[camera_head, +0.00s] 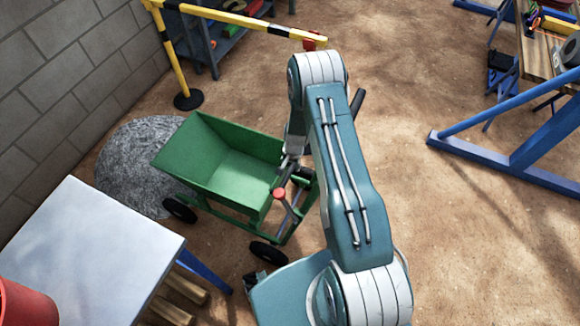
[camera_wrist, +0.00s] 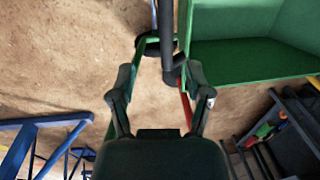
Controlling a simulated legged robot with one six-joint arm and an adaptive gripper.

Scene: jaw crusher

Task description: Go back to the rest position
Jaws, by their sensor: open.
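My gripper (camera_wrist: 160,92) is open in the wrist view, with one dark finger on each side and no object clamped between them. A dark bar of the cart shows just beyond the fingertips; I cannot tell whether they touch. In the head view my arm (camera_head: 345,165) is raised and bent, its forearm reaching down beside the right end of the green cart (camera_head: 205,160). The gripper is partly hidden there by the arm and cart parts. The cart's tub is empty and also shows in the wrist view (camera_wrist: 250,62). A red-knobbed lever (camera_head: 280,194) stands at its side.
A pale-topped table (camera_head: 95,250) with a red bucket (camera_head: 25,303) is at lower left. A grey gravel pile (camera_head: 130,165) lies behind the cart by the block wall. A yellow-black barrier (camera_head: 240,22) stands behind. Blue frames (camera_head: 515,155) are at right; the sandy floor between is clear.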

